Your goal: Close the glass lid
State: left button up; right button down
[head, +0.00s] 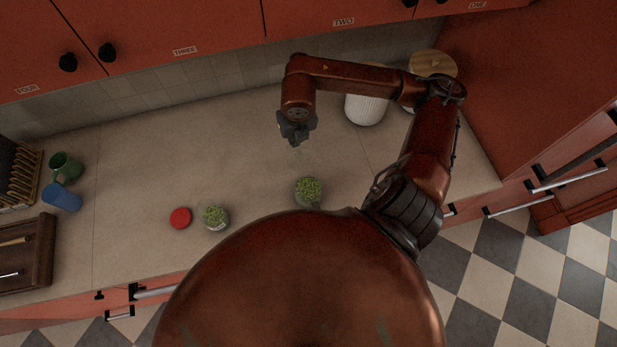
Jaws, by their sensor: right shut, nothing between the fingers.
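A glass jar with green contents (308,190) stands on the counter near its front edge, partly hidden by my body. A second, smaller glass jar with green contents (215,217) stands to its left. Both seem open at the top. A faint see-through shape (300,153) shows on the counter just below my right gripper; it may be the glass lid, but its outline is unclear. My right gripper (297,140) is shut and empty, above the counter behind the larger jar, and apart from that jar. My left gripper is out of view.
A red round lid (180,218) lies beside the smaller jar. A white ribbed canister (366,108) and a wooden-lidded one (433,64) stand at the back right. A green mug (66,167) and blue cup (62,198) are at left. The middle counter is clear.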

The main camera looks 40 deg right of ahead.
aim_at(301, 155)
jog(key=shift+s+a+r, duration=0.15)
jog(key=shift+s, duration=0.2)
jog(key=shift+s+a+r, duration=0.15)
jog(key=shift+s+a, duration=0.15)
jog(key=shift+s, duration=0.35)
jog(key=shift+s+a+r, duration=0.15)
jog(key=shift+s+a, duration=0.1)
jog(key=shift+s, duration=0.45)
jog(key=shift+s+a+r, duration=0.15)
jog(key=shift+s+a, duration=0.15)
jog(key=shift+s, duration=0.35)
